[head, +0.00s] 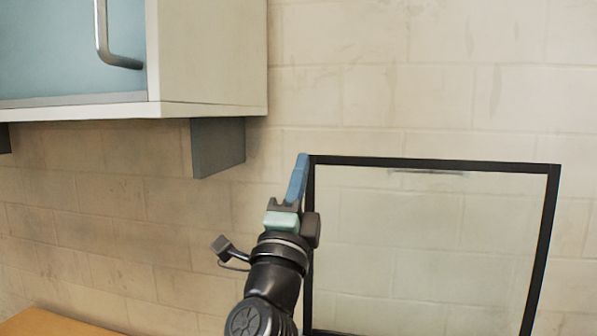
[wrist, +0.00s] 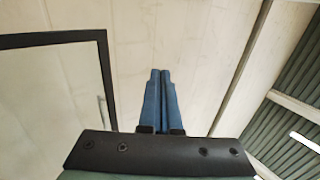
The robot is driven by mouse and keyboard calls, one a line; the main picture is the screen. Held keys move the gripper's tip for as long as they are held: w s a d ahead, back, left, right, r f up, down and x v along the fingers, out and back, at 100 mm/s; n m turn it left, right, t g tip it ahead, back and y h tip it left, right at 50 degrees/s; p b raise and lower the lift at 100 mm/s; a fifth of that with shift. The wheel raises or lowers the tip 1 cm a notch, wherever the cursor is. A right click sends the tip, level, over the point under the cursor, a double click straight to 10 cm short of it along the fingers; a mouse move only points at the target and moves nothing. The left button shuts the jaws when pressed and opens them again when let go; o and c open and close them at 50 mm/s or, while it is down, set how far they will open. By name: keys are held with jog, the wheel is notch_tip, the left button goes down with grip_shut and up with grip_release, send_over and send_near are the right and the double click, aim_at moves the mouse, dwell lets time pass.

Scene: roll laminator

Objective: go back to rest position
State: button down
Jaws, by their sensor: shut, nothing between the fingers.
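My gripper (head: 302,160) is raised in the head view, with its blue fingers pointing up beside the top left corner of a black-framed clear panel (head: 434,163). In the wrist view my gripper (wrist: 160,72) has its two blue fingers together, with nothing between them. The black frame also shows at the left of the wrist view (wrist: 105,75). I cannot tell from the head view whether the fingers touch the frame. No laminator body is in view.
A wall cabinet (head: 212,55) with a blue door and metal handle (head: 107,50) hangs at upper left, a grey block (head: 218,147) under it. A wooden surface (head: 50,323) shows at lower left. A pale brick wall (head: 100,215) stands behind. Corrugated roofing (wrist: 290,90) shows in the wrist view.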

jog(key=s+a+r+n+t+y+b, duration=0.1)
jog(key=s+r+n+y+b, duration=0.1)
jog(key=s+n, duration=0.8)
jog(key=s+a+r+n+t+y+b, duration=0.1)
jog(key=s+n+y, duration=0.4)
jog(key=s+n, duration=0.6)
jog(key=s+a+r+b, duration=0.1)
jog(key=s+r, duration=0.1)
jog(key=s, duration=0.1)
jog(key=shift+s+t, duration=0.35)
jog(key=shift+t, duration=0.05)
